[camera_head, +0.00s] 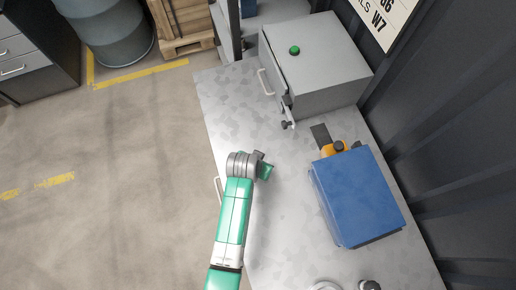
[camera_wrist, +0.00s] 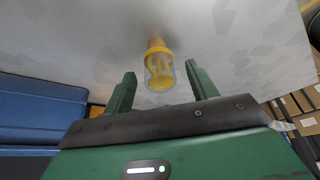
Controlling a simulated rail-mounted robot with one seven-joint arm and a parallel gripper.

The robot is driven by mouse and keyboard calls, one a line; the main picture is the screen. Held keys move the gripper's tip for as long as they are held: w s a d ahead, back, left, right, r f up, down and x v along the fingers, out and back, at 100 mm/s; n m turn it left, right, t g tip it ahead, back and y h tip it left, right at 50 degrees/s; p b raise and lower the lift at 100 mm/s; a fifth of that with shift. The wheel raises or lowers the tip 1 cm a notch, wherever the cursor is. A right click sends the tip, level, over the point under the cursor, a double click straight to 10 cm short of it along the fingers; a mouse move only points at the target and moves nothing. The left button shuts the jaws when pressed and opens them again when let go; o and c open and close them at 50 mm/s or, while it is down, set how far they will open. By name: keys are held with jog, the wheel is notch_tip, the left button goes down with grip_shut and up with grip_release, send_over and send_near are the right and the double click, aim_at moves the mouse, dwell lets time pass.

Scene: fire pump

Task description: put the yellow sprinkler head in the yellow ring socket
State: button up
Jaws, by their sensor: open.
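The yellow sprinkler head (camera_wrist: 158,66) shows in the wrist view against the grey worktop, with a clear, glassy part around its near end. My gripper (camera_wrist: 160,70) is open, and its two green fingers stand on either side of the sprinkler head in that view, with gaps on both sides. In the head view my gripper (camera_head: 266,171) is over the worktop, left of the blue box; the sprinkler head cannot be made out there. I cannot make out the yellow ring socket in either view.
The blue box (camera_head: 357,198) stands on the worktop (camera_head: 290,205), with an orange-yellow item (camera_head: 334,148) and a dark flat piece (camera_head: 321,134) behind it. A grey cabinet (camera_head: 325,75) with a green button (camera_head: 295,50) stands at the back. Worktop between gripper and box is clear.

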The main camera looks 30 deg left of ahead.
jog(key=shift+w+f, duration=0.1)
jog(key=shift+f, duration=0.2)
jog(key=c, duration=1.2)
jog(key=shift+r, duration=0.5)
jog(key=v, duration=0.2)
jog(key=shift+d+r, duration=0.1)
jog(key=shift+r, duration=0.3)
jog(key=s+d+r, duration=0.1)
jog(key=s+d, duration=0.3)
jog(key=s, duration=1)
jog(key=shift+s+r, duration=0.2)
jog(key=shift+s, duration=0.2)
